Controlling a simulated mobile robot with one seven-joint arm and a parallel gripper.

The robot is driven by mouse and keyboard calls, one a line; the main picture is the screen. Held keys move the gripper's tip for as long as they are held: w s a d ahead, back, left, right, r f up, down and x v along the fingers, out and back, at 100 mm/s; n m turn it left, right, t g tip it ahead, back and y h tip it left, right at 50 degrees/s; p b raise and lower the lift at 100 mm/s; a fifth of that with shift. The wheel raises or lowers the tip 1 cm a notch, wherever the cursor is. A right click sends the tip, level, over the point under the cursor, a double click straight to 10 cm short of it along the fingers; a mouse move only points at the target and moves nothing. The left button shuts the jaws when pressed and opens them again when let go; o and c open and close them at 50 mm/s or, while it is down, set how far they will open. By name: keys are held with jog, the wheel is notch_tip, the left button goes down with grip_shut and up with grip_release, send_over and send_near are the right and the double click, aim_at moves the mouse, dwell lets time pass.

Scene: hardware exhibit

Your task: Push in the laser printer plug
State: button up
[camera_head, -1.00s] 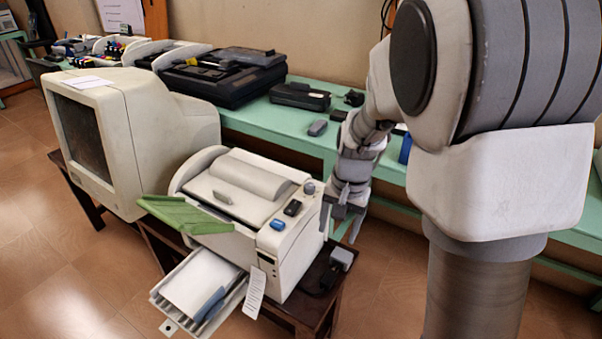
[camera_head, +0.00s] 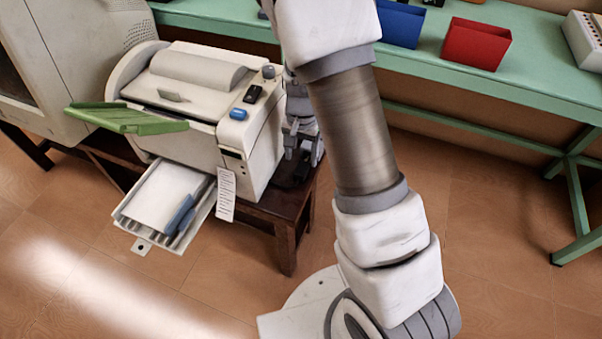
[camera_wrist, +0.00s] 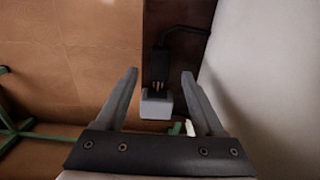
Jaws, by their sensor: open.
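The laser printer (camera_head: 200,125) is a cream machine on a dark wooden stand, with a green flap and a pulled-out paper tray. My gripper (camera_head: 303,140) is low beside its right side. In the wrist view my gripper (camera_wrist: 159,76) is open, its two fingers spread. The black plug (camera_wrist: 158,64), with a dark cord, lies ahead between the fingertips, apart from both. Its metal pins show in front of a light grey socket block (camera_wrist: 156,104). I cannot tell whether the pin tips are inside it.
The printer's pale side wall (camera_wrist: 250,75) is close to the right finger in the wrist view. The wooden stand (camera_head: 285,225) has its edge near my gripper. A green table (camera_head: 420,75) with blue and red bins runs behind. Open floor is to the right.

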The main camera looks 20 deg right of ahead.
aim_at(301, 169)
notch_tip(301, 169, down, 6)
jog(key=shift+f+b, duration=0.15)
jog(key=shift+b, duration=0.8)
jog(key=shift+c, duration=0.2)
grip_shut()
dwell(0.6)
